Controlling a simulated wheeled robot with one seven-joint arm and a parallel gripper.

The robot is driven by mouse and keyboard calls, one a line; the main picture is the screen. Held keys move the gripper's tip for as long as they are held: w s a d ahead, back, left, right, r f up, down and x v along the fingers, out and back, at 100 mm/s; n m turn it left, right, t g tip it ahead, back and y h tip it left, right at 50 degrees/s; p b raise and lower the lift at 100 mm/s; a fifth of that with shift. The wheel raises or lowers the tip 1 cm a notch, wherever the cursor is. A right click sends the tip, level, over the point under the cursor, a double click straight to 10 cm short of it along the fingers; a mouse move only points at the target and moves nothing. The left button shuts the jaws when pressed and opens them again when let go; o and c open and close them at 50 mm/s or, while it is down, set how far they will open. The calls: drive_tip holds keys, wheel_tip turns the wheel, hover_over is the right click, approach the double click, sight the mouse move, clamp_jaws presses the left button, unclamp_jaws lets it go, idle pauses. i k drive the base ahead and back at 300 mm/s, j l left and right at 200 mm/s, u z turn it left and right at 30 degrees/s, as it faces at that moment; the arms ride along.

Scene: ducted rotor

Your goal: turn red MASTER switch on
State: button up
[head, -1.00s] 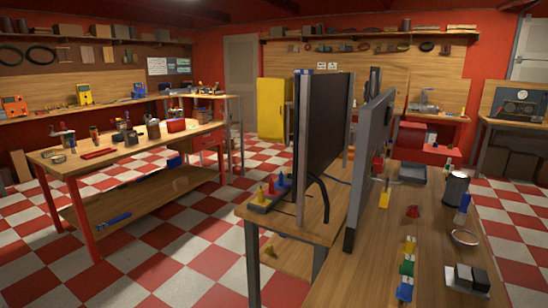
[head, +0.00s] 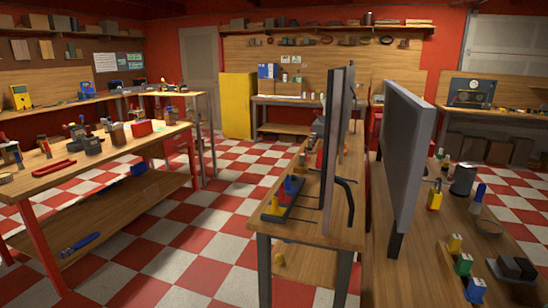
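I cannot make out a red MASTER switch in the head view; any such switch is hidden or too small to tell. A dark panel or case with a round dial (head: 472,92) stands on the far bench at the right, too distant to read. Two large upright flat panels stand nearer: a thin dark one (head: 338,150) seen almost edge-on, and a grey one (head: 408,145) to its right. Their far faces are hidden. My gripper is not in view.
A wooden bench (head: 262,222) carries the dark panel; another (head: 425,275) carries the grey panel, bottles and small coloured items. A red-legged workbench (head: 110,165) with tools stands left. A yellow cabinet (head: 238,105) is at the back. Checkered floor (head: 190,235) is open between benches.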

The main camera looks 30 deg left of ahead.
sight(319, 162)
drive_tip(key=j+u, duration=0.2)
drive_tip(key=j, duration=0.75)
drive_tip(key=i+j+u, duration=0.1)
drive_tip(key=j+u, duration=0.15)
drive_tip(key=j, duration=0.65)
drive_tip(key=i, duration=0.15)
drive_tip(key=i+j+z, duration=0.2)
drive_tip(key=j, duration=0.15)
drive_tip(key=j+z, duration=0.2)
drive_tip(key=j, duration=0.2)
drive_tip(key=i+j+z, duration=0.15)
drive_tip(key=j, duration=0.25)
